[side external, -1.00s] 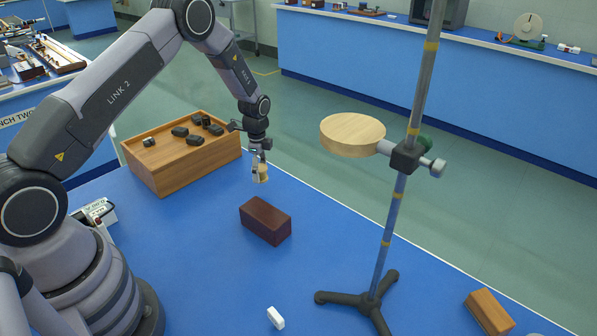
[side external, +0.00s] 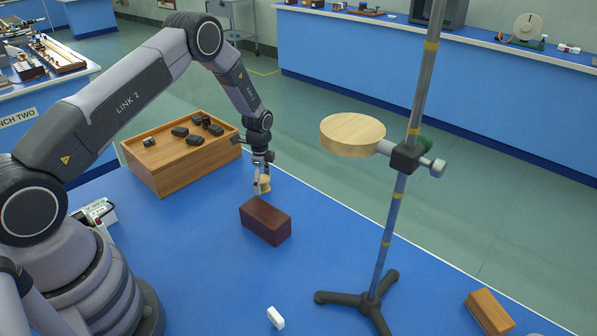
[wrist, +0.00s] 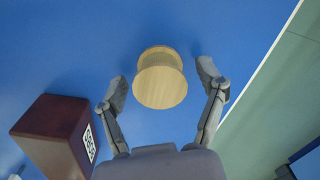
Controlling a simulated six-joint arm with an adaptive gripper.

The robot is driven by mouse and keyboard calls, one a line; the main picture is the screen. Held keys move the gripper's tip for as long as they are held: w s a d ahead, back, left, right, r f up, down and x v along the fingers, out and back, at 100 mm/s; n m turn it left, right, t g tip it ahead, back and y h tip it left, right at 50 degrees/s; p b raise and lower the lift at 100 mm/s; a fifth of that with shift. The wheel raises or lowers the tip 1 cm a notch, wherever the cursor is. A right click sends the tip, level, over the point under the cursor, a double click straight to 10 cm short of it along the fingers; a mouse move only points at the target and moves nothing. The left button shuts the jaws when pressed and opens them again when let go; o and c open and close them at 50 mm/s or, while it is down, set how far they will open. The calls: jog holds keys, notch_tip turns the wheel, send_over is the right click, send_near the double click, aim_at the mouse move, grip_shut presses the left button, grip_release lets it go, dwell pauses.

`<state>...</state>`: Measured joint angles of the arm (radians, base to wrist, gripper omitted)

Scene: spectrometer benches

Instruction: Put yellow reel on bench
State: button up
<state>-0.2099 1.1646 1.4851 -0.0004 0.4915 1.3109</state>
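The yellow reel (side external: 265,184) is a small pale wooden spool with two round flanges. It appears to stand upright on the blue bench (side external: 190,240), behind the dark brown block. In the wrist view the reel (wrist: 160,82) sits between the two fingers of my gripper (wrist: 162,86), with blue showing on both sides of it. My gripper (side external: 260,182) is open around the reel and low over the bench. In the side view the fingers partly hide the reel.
The dark brown block (side external: 265,221) stands close by, and a wooden box (side external: 170,172) with several black pieces on top is to the left. A stand (side external: 372,297) carries a round wooden disc (side external: 352,136). A white piece (side external: 276,317) and a light wooden block (side external: 489,312) lie nearer the front.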

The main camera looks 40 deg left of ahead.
notch_tip(320, 180, up, 16)
jog(key=r, duration=0.1)
notch_tip(320, 180, up, 14)
jog(key=n+t, duration=0.2)
jog(key=n, duration=0.2)
send_over(263, 181)
jog(key=s+d, duration=0.4)
jog(key=s, duration=0.3)
jog(key=s+d+r+n+t, duration=0.2)
jog(key=s+d+r+n, duration=0.15)
jog(key=s+r, duration=0.7)
jog(key=s+d+f+n+t, duration=0.1)
jog(key=s+n, duration=0.4)
jog(key=s, duration=1)
jog(key=shift+s+d+t, duration=0.3)
jog(key=shift+s+d, duration=0.1)
jog(key=shift+d, duration=0.1)
